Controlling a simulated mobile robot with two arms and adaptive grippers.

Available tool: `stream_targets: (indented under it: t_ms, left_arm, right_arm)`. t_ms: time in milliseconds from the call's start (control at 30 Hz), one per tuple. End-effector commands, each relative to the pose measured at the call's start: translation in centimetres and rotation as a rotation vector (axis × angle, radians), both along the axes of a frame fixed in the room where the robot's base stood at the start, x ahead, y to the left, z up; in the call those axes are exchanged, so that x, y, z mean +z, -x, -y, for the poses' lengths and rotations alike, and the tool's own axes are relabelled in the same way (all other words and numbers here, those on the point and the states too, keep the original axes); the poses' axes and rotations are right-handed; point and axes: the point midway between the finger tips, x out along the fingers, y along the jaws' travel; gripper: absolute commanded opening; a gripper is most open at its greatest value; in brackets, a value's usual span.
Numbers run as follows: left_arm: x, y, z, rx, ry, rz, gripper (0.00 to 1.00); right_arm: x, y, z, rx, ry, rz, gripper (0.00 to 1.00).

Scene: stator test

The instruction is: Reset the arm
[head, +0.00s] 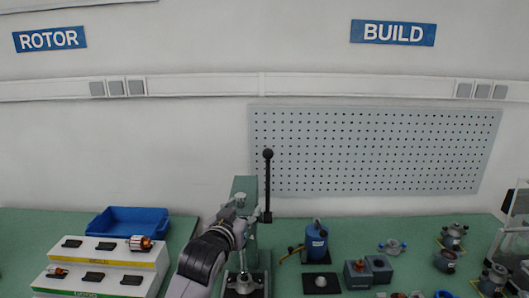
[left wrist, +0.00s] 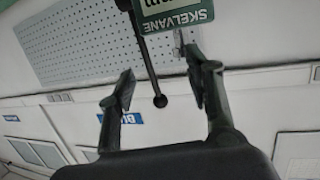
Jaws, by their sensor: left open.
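My left arm (head: 205,262) reaches up from the bottom of the head view. My left gripper (head: 250,208) is beside a green press column (head: 244,187) and an upright black lever (head: 267,185) with a ball knob (head: 267,154). In the left wrist view my left gripper (left wrist: 160,88) is open, its two fingers wide apart. The lever's rod (left wrist: 143,50) and knob (left wrist: 160,101) appear between the fingers, with clear gaps on both sides. I cannot tell how deep the lever lies between them. My right gripper is not in view.
A metal fixture (head: 244,284) sits below the column. A blue bin (head: 128,222) and a stepped white rack (head: 100,268) stand left. A blue canister (head: 316,241), grey-blue blocks (head: 358,275) and several motor parts stand right. A pegboard (head: 375,150) hangs behind.

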Motion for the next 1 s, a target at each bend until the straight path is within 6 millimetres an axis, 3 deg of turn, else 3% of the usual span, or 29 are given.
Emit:
stream_targets:
  t_ms: [33, 100, 267, 400, 600, 1000]
  left_arm:
    - [-3.8, 1.9, -1.1, 0.013, -0.009, -0.075, 0.47]
    - [-8.2, 4.7, -2.7, 0.031, -0.025, -0.173, 0.47]
    - [-16.9, 12.6, -6.2, 0.063, -0.069, -0.399, 0.47]
    - [-22.7, 20.7, -8.9, 0.08, -0.115, -0.595, 0.47]
    - [-26.5, 29.6, -11.4, 0.085, -0.168, -0.79, 0.47]
    - [-28.5, 41.8, -14.3, 0.078, -0.246, -1.047, 0.47]
  right_arm:
    - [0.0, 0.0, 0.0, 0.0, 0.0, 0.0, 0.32]
    - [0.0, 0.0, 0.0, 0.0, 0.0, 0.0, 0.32]
    - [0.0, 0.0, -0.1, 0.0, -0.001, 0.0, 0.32]
    - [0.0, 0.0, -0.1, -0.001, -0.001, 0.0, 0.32]
    - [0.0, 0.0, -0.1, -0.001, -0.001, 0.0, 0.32]
    - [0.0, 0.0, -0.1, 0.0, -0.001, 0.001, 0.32]
